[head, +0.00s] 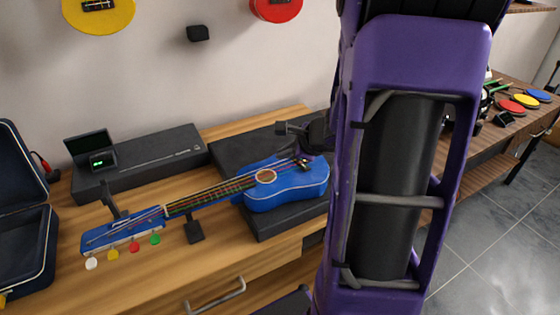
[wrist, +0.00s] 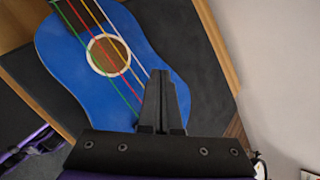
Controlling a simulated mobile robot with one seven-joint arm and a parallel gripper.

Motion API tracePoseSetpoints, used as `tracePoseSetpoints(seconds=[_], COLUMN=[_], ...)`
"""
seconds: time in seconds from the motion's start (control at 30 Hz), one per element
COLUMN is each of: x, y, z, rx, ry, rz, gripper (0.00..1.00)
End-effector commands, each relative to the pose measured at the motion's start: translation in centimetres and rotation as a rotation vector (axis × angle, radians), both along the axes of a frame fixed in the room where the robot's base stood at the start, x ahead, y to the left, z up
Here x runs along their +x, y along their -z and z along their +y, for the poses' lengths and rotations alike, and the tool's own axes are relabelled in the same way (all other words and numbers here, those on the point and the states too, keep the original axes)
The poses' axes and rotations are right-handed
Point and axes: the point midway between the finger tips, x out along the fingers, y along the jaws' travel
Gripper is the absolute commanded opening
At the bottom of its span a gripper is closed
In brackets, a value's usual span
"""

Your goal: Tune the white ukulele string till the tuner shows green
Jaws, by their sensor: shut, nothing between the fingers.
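The blue ukulele (head: 290,190) lies face up on the bench, its neck pointing left; its body also fills the middle of the wrist view (wrist: 75,60). White (head: 91,264), yellow, red and green pegs line the near side of its headstock. The strings run over the sound hole; the white string (wrist: 122,42) is the rightmost in the wrist view. The tuner (head: 103,161) has a small screen with a faint green readout too small to read. My gripper (wrist: 163,75) is shut and empty over the ukulele's body, far from the pegs; my arm partly hides this area in the head view.
A long black box (head: 150,158) stands behind the neck. A dark mat (head: 232,150) lies under the body. Dark supports (head: 194,228) stand by the neck. An open blue case (head: 25,245) is at far left. Bare bench (head: 150,290) lies in front of the headstock.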

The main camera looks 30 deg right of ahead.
Motion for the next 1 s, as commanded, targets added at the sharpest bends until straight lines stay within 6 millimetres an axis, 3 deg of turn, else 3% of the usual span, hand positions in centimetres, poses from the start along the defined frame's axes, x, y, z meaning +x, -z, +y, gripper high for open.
tracePoseSetpoints(seconds=[0.47, 1.0], x=[0.0, 0.0], y=[0.4, -1.0], z=[0.0, 0.0], rx=[0.000, 0.000], ry=[-0.001, -0.001], rz=[0.001, 0.001], gripper=[0.00, 0.00])
